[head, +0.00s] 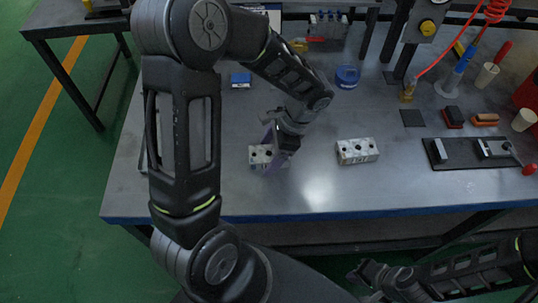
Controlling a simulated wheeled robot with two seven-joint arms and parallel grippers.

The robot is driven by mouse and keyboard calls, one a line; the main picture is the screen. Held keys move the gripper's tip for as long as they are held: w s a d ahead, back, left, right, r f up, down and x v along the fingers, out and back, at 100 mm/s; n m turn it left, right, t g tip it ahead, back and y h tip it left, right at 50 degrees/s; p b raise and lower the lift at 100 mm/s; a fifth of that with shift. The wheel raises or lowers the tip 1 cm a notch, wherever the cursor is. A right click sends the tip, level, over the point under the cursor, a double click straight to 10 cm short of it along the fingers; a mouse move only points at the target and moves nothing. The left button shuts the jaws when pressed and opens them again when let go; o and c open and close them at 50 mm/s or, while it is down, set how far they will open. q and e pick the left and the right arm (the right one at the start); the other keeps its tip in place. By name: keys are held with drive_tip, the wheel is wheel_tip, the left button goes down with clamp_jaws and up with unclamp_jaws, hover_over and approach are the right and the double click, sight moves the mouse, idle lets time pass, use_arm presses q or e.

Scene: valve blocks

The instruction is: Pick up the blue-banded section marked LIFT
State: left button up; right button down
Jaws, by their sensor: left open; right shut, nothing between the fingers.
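A silvery block section with dark round holes (259,155) lies on the grey workbench (310,196). My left gripper (276,148) is open right at this block, its purplish fingers over the block's right part. The gripper hides that part, and I cannot tell whether the fingers touch it. A second similar block (357,151) lies to the right, clear of the gripper. No blue band or LIFT marking can be made out on either block. My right gripper (364,274) is shut and empty, low in front of the bench edge.
A blue round container (347,76) and a small blue box (240,80) stand farther back. Another block with fittings (328,24) is at the rear. A dark mat with a clamp (470,153) lies at right. Bare bench surrounds the second block.

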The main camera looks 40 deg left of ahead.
use_arm(q)
drive_tip(key=shift+f, duration=0.15)
drive_tip(key=shift+c, duration=0.2)
clamp_jaws()
idle(0.6)
